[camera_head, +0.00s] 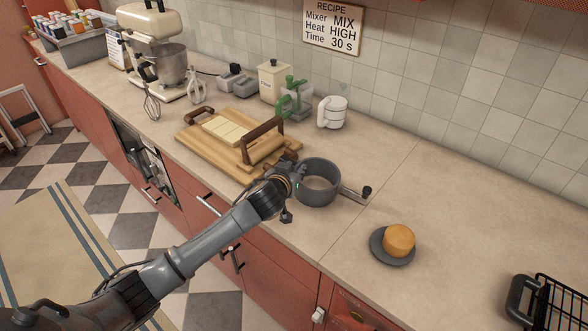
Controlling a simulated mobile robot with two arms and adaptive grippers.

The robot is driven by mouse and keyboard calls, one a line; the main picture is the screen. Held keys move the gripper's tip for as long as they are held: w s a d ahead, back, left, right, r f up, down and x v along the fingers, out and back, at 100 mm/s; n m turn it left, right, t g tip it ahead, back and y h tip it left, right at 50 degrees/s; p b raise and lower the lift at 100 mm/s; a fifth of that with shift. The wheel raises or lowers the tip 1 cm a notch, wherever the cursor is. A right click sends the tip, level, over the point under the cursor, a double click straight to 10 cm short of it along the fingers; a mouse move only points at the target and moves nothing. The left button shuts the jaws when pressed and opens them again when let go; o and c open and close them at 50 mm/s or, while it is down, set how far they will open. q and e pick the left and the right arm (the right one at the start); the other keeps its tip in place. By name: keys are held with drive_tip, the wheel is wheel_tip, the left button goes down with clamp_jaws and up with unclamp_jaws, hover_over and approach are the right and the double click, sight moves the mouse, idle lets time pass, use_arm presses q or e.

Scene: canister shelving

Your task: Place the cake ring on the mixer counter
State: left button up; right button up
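The cake ring (318,194) is a dark grey, open metal ring with a bracket and dark knob sticking out on its right. It shows over the mixer counter (345,232), just left of a seam in the worktop. My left gripper (292,177) is at the ring's left wall and appears to touch it. The fingers are small and partly hidden against the ring, so their closure is unclear. I cannot tell whether the ring rests on the counter or is slightly raised. The cream stand mixer (150,38) stands at the far left. My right gripper is out of view.
A wooden board (197,148) with dark handles lies behind the gripper. A green-handled device (294,97), a cream canister (272,82) and a white mug-like sifter (332,112) stand by the wall. A cake (399,240) sits on a dark plate (390,259) at right, near a wire basket (553,303).

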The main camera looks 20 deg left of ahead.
use_arm(q)
drive_tip(key=shift+r, duration=0.15)
drive_tip(key=shift+r+p, duration=0.3)
drive_tip(key=shift+r, duration=0.05)
drive_tip(key=shift+s, duration=0.3)
drive_tip(key=b+v, duration=0.2)
drive_tip(key=v, duration=0.9)
drive_tip(key=shift+s+r, duration=0.1)
drive_tip(key=shift+s, duration=0.05)
